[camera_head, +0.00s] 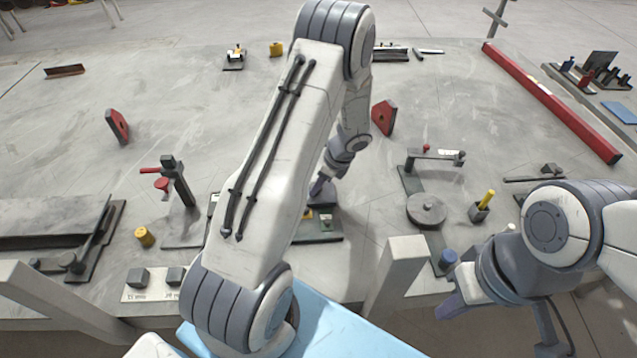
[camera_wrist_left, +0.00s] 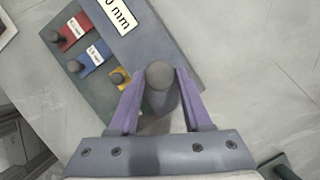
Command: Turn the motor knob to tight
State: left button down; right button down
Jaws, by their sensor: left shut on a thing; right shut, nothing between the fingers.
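My left gripper (camera_head: 319,187) reaches down over a dark fixture (camera_head: 320,230) near the table's front middle; my arm hides part of it. In the left wrist view, the purple fingers (camera_wrist_left: 160,80) are shut on a round grey knob (camera_wrist_left: 160,74), seen end-on. Red (camera_wrist_left: 72,34), blue (camera_wrist_left: 90,58) and yellow (camera_wrist_left: 120,77) plates, each with a small peg, are on the fixture. I cannot read any tight mark. My right gripper (camera_head: 452,303) is shut and empty near the front edge.
A long red bar (camera_head: 550,100) lies at the right.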

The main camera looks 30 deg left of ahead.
pick_arm(q)
jog(key=shift+c, duration=1.7)
grip_release()
jog(key=v, duration=1)
jog(key=shift+d+r, duration=0.2)
jog(key=shift+r, duration=0.05)
